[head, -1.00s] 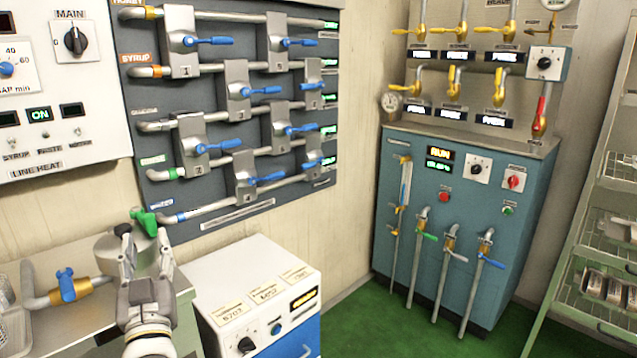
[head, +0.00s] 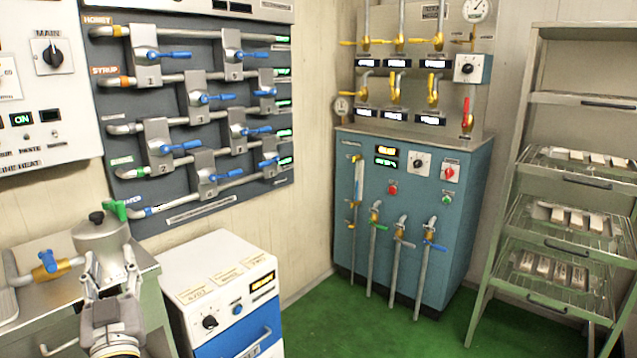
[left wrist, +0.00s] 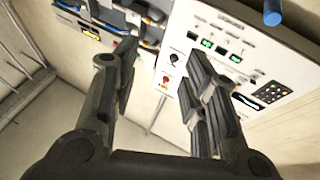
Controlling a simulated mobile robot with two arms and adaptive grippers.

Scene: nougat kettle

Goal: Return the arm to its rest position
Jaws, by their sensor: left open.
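My left gripper (head: 108,262) is at the lower left of the head view, in front of the steel kettle (head: 103,240) with its dark knob and green handle. In the left wrist view my left gripper (left wrist: 160,85) has its fingers spread wide with nothing between them. Behind the fingers that view shows the white control panel (left wrist: 235,60) and part of the valve board (left wrist: 125,20), tilted. The gripper covers part of the kettle, and whether they touch cannot be told. My right gripper is not in view.
A white and blue cabinet (head: 222,290) stands close right of my left arm. The valve board (head: 190,205) hangs above. A teal machine (head: 400,230) with levers stands at the back, and a rack (head: 502,235) at the right. Green floor (head: 350,325) between them is clear.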

